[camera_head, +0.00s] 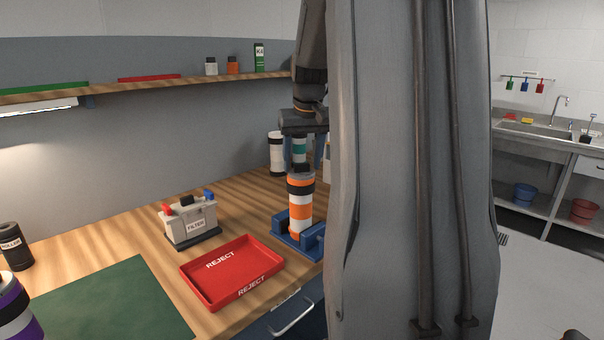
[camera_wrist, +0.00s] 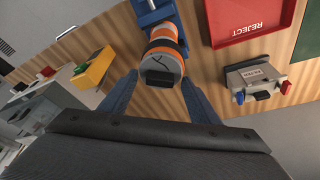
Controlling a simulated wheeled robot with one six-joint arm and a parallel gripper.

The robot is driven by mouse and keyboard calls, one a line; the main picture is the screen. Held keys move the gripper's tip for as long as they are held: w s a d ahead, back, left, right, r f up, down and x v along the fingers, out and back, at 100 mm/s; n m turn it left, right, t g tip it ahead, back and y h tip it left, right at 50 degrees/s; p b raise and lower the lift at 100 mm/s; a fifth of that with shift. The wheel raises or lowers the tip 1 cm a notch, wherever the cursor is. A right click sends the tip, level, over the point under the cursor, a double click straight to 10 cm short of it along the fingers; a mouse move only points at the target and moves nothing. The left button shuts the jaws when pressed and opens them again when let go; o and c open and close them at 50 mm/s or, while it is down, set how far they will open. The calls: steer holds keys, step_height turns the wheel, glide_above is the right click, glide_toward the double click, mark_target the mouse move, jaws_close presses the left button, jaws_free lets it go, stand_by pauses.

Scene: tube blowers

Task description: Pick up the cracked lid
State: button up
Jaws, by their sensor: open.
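The cracked lid (camera_wrist: 163,60) is a pale grey cap with dark crack lines and a black knob, on top of an orange-and-white banded tube (camera_head: 300,212). In the head view the lid (camera_head: 301,178) is seen from the side and its crack cannot be made out. The tube stands upright in a blue holder (camera_head: 313,244) on the wooden bench. My gripper (camera_wrist: 160,78) is open and empty, above the tube, with one finger on each side of the lid in the wrist view. Whether the fingers touch it cannot be told.
A red REJECT tray (camera_head: 222,292) lies in front of the holder. A grey filter box (camera_head: 190,222) stands to its left. Another banded tube (camera_head: 277,154) stands behind. A green mat (camera_head: 110,305) covers the near left bench. A yellow box (camera_wrist: 92,69) shows in the wrist view.

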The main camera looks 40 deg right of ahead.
steer(key=c, duration=1.3)
steer(key=shift+o, duration=0.2)
steer(key=shift+r, duration=0.1)
